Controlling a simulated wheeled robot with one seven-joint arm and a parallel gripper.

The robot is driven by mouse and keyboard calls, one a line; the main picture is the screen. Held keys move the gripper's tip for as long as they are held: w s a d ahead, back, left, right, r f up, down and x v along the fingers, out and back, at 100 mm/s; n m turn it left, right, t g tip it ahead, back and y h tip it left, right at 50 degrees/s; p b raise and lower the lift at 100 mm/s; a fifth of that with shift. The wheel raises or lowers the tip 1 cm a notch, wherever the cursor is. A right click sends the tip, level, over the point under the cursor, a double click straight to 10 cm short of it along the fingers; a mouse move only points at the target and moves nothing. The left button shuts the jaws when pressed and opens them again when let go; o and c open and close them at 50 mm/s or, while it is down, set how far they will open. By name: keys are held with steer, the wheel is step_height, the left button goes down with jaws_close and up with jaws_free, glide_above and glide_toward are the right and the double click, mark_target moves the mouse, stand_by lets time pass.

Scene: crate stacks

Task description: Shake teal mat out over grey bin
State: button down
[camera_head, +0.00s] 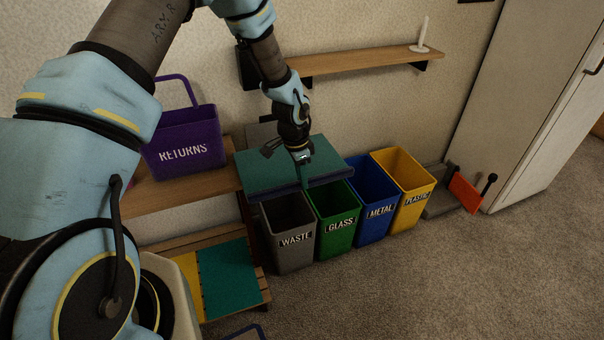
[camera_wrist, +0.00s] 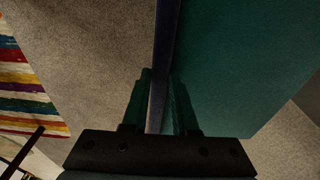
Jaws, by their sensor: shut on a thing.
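The teal mat (camera_head: 270,160) with a dark blue edge is in my gripper (camera_head: 304,174). It lies roughly flat in the air, over the back of the grey bin (camera_head: 287,255) labelled WASTE and partly over the green bin beside it. In the wrist view, my gripper (camera_wrist: 160,100) is shut on the mat's dark edge, and the teal face (camera_wrist: 240,70) spreads to the right. The mat hides part of the grey bin's rim.
The green GLASS bin (camera_head: 334,238), blue METAL bin (camera_head: 377,225) and yellow PLASTIC bin (camera_head: 412,205) stand in a row to the right. A purple RETURNS basket (camera_head: 185,150) is on a shelf at left. A teal and yellow surface (camera_head: 229,275) lies below it. Carpet in front is clear.

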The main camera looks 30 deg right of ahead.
steer(key=shift+f, duration=0.1)
step_height(320, 180, up, 6)
steer(key=p, duration=0.4)
steer(key=shift+p, duration=0.35)
steer(key=shift+f, duration=0.1)
